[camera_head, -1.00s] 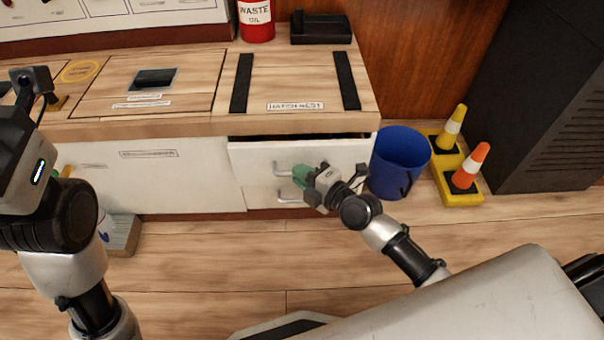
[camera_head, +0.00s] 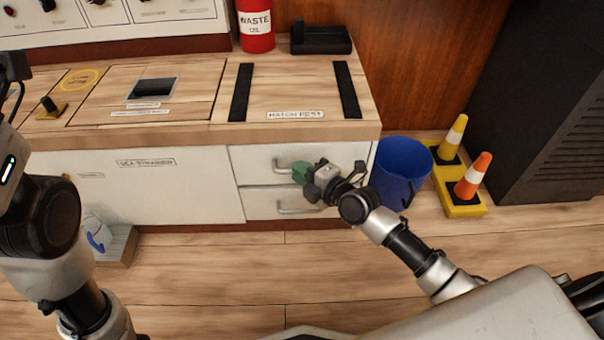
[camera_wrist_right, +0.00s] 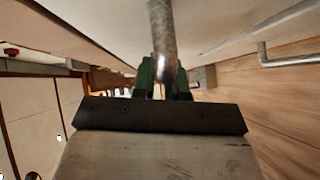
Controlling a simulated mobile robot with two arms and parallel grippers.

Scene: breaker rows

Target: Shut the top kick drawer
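The top kick drawer (camera_head: 257,158) is a white front under the right end of the wooden counter. No dark gap shows above it, and its front looks flush with the cabinet. Its metal handle (camera_head: 283,162) also shows in the right wrist view (camera_wrist_right: 160,30), running between the green fingertips. My right gripper (camera_head: 301,174) is at this handle, its fingers close around the bar with no clear gap. The right wrist view also shows the gripper (camera_wrist_right: 164,78). The lower drawer (camera_head: 258,204) is shut below. My left arm is at the left edge; its fingers are not visible.
A blue bucket (camera_head: 398,175) stands on the floor right of the drawers, close to my right wrist. Traffic cones (camera_head: 472,176) on a yellow base stand further right. The lower drawer handle (camera_head: 297,210) sticks out below my gripper.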

